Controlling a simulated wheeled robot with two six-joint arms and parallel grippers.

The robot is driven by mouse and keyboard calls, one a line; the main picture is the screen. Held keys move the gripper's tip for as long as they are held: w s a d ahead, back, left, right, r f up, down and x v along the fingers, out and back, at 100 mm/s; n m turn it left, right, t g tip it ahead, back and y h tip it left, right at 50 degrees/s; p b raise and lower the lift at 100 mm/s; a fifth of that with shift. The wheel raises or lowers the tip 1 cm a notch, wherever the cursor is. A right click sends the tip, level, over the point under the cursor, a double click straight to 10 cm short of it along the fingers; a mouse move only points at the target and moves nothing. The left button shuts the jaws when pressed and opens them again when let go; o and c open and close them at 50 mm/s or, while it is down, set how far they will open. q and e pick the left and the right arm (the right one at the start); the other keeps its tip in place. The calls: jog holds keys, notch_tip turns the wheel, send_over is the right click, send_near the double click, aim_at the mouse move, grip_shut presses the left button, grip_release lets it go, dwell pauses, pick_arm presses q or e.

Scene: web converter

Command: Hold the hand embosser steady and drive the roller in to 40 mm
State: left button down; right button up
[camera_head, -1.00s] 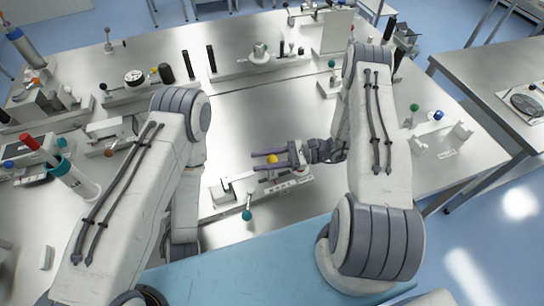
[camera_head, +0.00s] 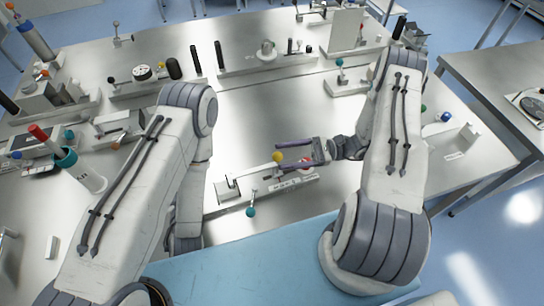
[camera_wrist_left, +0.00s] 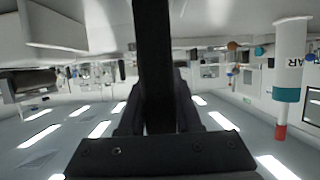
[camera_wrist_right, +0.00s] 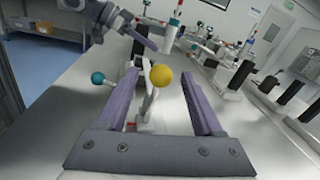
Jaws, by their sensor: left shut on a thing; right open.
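The fixture I take for the hand embosser stands at the front middle of the bench, with a pale base (camera_head: 265,194), a yellow ball knob (camera_head: 278,157) and a teal ball handle (camera_head: 250,212). I cannot make out the roller or any scale reading. My right gripper (camera_head: 280,151) is open; the yellow ball (camera_wrist_right: 161,76) shows between its purple fingers (camera_wrist_right: 160,95) near the tips, with no visible contact. My left gripper (camera_wrist_left: 158,85) is shut on a dark upright bar (camera_wrist_left: 152,50). In the head view my left arm hides that gripper.
A white cylinder with a teal band and red tip (camera_head: 75,163) stands at the left. Bare metal bench (camera_head: 260,110) lies behind the embosser.

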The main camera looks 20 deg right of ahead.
pick_arm(q)
jog(key=shift+s+f, duration=0.2)
jog(key=shift+f, duration=0.3)
pick_arm(e)
jog(key=s+d, duration=0.1)
jog(key=d, duration=0.5)
pick_arm(q)
jog(key=shift+r+p, duration=0.35)
pick_arm(e)
jog(key=shift+w+d+r, duration=0.1)
jog(key=shift+r, duration=0.1)
pick_arm(q)
jog(key=c, duration=0.5)
grip_release()
jog(key=shift+w+r, duration=0.1)
jog(key=shift+w, duration=0.05)
